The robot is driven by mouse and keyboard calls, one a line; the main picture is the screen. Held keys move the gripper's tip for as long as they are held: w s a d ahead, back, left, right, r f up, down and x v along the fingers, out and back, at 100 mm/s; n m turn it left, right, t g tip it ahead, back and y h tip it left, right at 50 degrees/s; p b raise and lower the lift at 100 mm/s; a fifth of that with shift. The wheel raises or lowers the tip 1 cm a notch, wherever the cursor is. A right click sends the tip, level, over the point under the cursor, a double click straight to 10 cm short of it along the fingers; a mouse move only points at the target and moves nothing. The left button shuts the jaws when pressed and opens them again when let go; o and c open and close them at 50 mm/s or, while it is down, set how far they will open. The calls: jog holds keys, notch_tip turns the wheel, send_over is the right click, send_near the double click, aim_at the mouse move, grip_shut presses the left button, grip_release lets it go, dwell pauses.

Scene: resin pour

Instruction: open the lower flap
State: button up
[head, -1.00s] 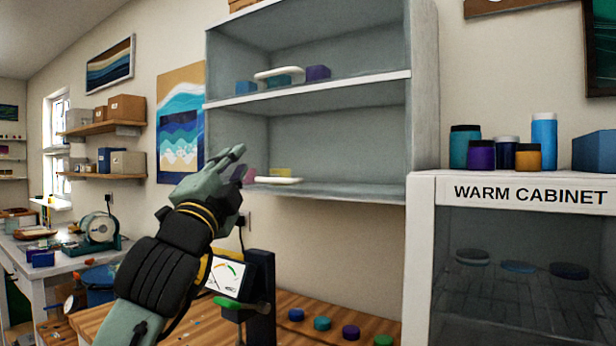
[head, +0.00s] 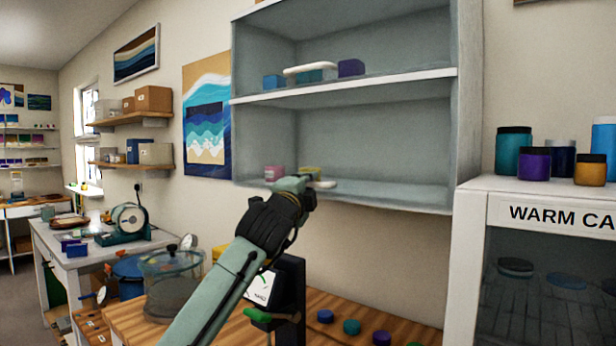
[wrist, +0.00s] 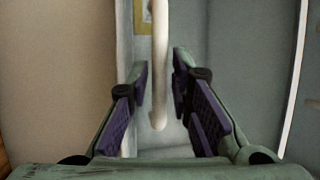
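The wall cabinet (head: 345,128) has an upper and a lower compartment. A white bar handle (head: 325,184) of the lower flap shows low at the front left of the lower compartment; the flap's pane is hard to make out and looks closed. My gripper (head: 296,184) is at this handle and hides part of it. In the wrist view the same white bar (wrist: 160,70) runs between the two fingers of my gripper (wrist: 160,72). The fingers are open, one on each side of the bar, with a small gap on both sides.
A similar white bar (head: 311,68) sits at the upper compartment. The warm cabinet (head: 535,205) with several jars on top stands to the right. Below are a wooden bench (head: 335,312), a dark stand with a gauge (head: 289,290) and a clear pot (head: 172,285).

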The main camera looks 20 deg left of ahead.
jog(key=shift+w+r, duration=0.1)
jog(key=shift+w, duration=0.55)
jog(key=shift+c, duration=0.6)
grip_shut()
